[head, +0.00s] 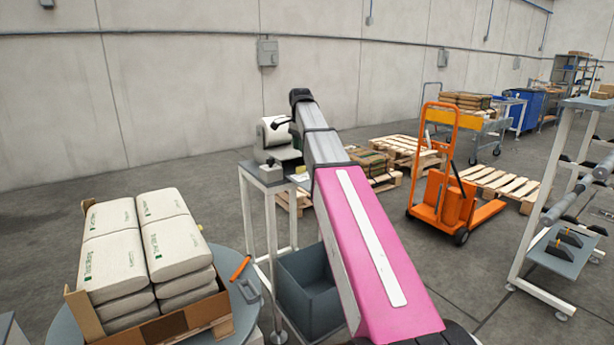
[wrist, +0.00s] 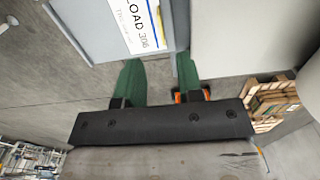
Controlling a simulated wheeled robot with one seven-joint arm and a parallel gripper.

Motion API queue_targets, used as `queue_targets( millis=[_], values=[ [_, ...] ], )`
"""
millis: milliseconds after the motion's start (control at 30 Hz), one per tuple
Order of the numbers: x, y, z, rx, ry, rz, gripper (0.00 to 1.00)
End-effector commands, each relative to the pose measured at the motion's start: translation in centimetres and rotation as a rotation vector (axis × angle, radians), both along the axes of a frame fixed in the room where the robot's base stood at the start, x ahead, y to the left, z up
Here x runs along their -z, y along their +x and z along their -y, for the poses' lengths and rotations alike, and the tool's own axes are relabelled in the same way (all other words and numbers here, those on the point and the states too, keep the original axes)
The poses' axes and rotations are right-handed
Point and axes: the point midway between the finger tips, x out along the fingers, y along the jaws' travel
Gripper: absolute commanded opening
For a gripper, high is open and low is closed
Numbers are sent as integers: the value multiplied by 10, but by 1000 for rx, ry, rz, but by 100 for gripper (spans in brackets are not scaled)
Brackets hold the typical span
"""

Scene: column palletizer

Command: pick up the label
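The label (wrist: 138,24), white with black print reading "OAD 306" and a blue and yellow edge, lies on a grey surface at the top of the wrist view. Its upper part is cut off by the frame. My gripper (wrist: 156,62) is open, its two green fingers apart with nothing between them. The fingertips are just short of the label's near end in the picture; I cannot tell the height gap. In the head view my arm reaches to the label printer (head: 276,138) on a stand, and hides the fingers. A small pale piece there (head: 299,177) may be the label.
A pale block (wrist: 235,40) stands close to the right finger. In the head view, a grey bin (head: 310,290) sits below the stand. A pallet of white sacks (head: 150,240) is at left, an orange pallet truck (head: 440,195) at right.

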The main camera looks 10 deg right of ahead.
Motion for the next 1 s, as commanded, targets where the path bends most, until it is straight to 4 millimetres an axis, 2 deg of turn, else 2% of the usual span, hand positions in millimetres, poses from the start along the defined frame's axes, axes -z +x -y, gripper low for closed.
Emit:
queue_targets(
  millis=[133, 433, 700, 967, 1000],
  values=[
    [24, -1, 0, 0, 0, -1, 34],
    [45, 0, 0, 0, 0, 0, 34],
    [80, 1, 0, 0, 0, -1, 34],
    [85, 2, 0, 0, -1, 1, 34],
    [85, 2, 0, 0, -1, 1, 31]
  ],
)
